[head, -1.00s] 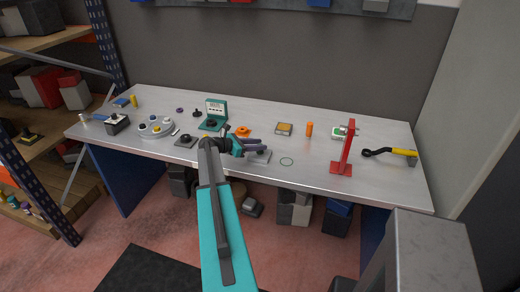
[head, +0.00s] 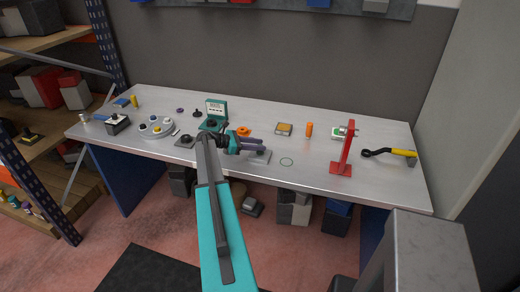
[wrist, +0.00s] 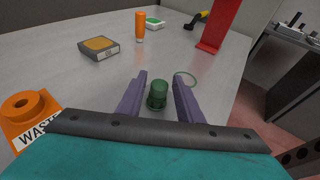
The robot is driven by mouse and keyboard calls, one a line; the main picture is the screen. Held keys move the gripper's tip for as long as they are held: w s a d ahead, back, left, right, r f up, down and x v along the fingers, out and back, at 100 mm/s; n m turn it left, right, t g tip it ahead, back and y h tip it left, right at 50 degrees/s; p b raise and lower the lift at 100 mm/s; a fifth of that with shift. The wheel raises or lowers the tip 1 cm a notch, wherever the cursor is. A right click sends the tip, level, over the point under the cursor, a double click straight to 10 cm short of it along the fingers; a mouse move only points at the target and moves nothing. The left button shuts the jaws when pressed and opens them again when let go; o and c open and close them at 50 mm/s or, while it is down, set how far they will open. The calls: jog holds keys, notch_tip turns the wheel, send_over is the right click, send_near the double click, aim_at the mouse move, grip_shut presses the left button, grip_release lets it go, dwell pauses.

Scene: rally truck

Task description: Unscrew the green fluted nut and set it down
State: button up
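The green fluted nut (wrist: 158,90) shows in the wrist view, with a wider dark green part at its base. It lies between the two purple fingers of my gripper (wrist: 160,80), with a gap visible on each side. My gripper is open. In the head view my gripper (head: 258,145) is over the front middle of the bench, above a small grey plate (head: 261,157). I cannot make out the nut in the head view. A thin green ring marked on the bench (wrist: 186,77) lies just beyond the right finger; it also shows in the head view (head: 287,162).
An orange block labelled WASTE (wrist: 28,115) stands close on the left in the wrist view. Beyond are a yellow-topped box (wrist: 99,47), an orange cylinder (wrist: 139,27) and a red stand (wrist: 218,25). The bench around the green ring is clear.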

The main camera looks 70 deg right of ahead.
jog(key=shift+m+y, duration=0.3)
dwell(0.5)
grip_shut()
jog(key=shift+a, duration=0.1)
jog(key=shift+s+n+h, duration=0.1)
jog(key=shift+n+h, duration=0.3)
jog(key=shift+n+t+h, duration=0.4)
jog(key=shift+n+h, duration=0.1)
jog(key=shift+a, duration=0.1)
